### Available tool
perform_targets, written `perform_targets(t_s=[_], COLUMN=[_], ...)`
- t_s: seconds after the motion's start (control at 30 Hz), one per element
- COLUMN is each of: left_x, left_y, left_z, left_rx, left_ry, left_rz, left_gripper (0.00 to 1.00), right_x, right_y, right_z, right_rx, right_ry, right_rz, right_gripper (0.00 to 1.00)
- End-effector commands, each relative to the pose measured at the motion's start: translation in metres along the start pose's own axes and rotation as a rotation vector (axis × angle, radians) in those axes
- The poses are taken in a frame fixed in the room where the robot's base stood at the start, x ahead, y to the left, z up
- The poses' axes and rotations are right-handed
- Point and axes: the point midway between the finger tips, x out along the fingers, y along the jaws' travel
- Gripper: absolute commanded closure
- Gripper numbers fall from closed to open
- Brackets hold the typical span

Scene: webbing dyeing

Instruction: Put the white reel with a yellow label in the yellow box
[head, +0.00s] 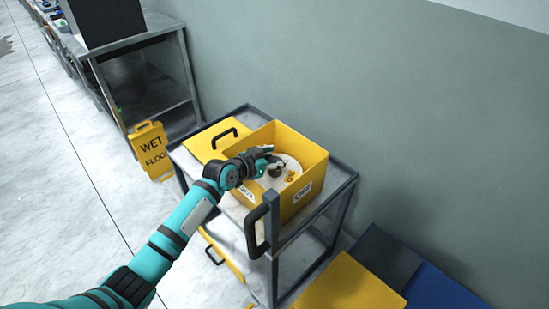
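The yellow box (318,170) stands open on top of a cart, with white labels on its sides. The white reel (293,164) shows inside the box, with a yellow label (291,175) on its face. The box walls and my gripper hide part of it. My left gripper (268,160) is over the box opening, right at the reel's left part. Its fingers are small and overlap the reel, so I cannot tell whether they are open or hold it. My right gripper is out of view.
The grey cart (342,176) has a dark handle (257,230) at its front. A yellow lid or case (205,140) with a black handle lies beside the box. A yellow wet-floor sign (151,149) stands left, by a metal table (150,80). Yellow and blue containers are at lower right.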

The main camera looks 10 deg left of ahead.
Motion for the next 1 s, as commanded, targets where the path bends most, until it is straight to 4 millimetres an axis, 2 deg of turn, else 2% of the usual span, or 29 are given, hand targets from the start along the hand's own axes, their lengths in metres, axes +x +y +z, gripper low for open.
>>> perform_targets(t_s=[0.03, 0.1, 0.13, 0.37, 0.53, 0.57, 1.0], left_x=[0.001, 0.001, 0.001, 0.001, -0.006, -0.009, -0.1], left_y=[0.002, 0.002, 0.002, 0.003, 0.002, 0.002, 0.001], left_z=[0.006, 0.007, 0.007, 0.008, -0.008, -0.005, -0.006], left_rx=[-0.005, -0.005, -0.006, -0.007, -0.008, -0.007, 0.0], left_ry=[-0.011, -0.012, -0.013, -0.016, -0.013, -0.014, -0.009], left_rz=[0.003, 0.004, 0.004, 0.005, 0.005, 0.004, 0.003], left_gripper=[0.49, 0.4, 0.39, 0.39, 0.39, 0.39, 0.39], right_x=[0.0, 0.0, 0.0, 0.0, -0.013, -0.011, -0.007], right_y=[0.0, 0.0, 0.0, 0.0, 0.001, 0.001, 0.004], right_z=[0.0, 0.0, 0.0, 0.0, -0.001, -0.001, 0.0], right_rx=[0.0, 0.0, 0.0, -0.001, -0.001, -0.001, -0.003], right_ry=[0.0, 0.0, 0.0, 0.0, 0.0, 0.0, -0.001], right_rz=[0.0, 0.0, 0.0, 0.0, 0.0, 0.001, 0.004], right_gripper=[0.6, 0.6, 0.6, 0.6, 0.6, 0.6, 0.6])
